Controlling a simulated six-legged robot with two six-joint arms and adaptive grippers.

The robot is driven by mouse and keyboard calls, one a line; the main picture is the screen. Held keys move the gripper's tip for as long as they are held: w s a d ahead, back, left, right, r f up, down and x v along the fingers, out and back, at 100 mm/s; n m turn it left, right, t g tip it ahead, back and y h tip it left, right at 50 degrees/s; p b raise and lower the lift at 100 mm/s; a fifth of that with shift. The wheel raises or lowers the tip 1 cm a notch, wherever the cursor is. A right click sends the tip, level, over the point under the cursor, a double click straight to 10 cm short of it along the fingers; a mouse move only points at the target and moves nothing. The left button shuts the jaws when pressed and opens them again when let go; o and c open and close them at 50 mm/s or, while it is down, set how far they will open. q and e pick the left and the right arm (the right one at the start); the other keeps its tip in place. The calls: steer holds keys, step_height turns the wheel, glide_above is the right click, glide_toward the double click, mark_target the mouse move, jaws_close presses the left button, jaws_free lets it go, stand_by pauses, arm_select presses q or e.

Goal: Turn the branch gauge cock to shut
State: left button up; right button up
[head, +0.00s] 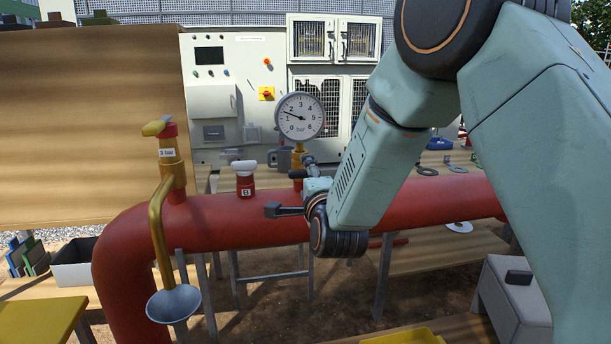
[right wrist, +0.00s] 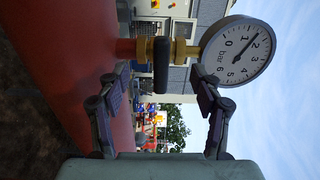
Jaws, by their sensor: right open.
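The round white gauge (head: 300,117) stands on a brass fitting above the red pipe (head: 225,222); its needle points between 1 and 2. The gauge cock has a dark bar handle (head: 297,173), partly covered by my gripper. In the right wrist view, this handle (right wrist: 161,66) lies across the brass cock body (right wrist: 146,49), and the gauge (right wrist: 237,50) shows at upper right. My right gripper (head: 289,184) is open at the cock. Its fingers in the wrist view (right wrist: 158,84) stand either side of the handle's end; contact is not visible. My left gripper is not in view.
A red stub marked B (head: 245,180) with a white top stands left of the cock. Farther left are a "3 bar" brass valve (head: 168,152) and a bent pipe over a funnel (head: 174,303). A grey cabinet (head: 235,75) stands behind. My right arm fills the right side.

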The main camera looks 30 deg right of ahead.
steer(key=v, duration=0.5)
steer(key=shift+s, duration=0.25)
steer(key=v, duration=0.7)
steer(key=shift+s, duration=0.25)
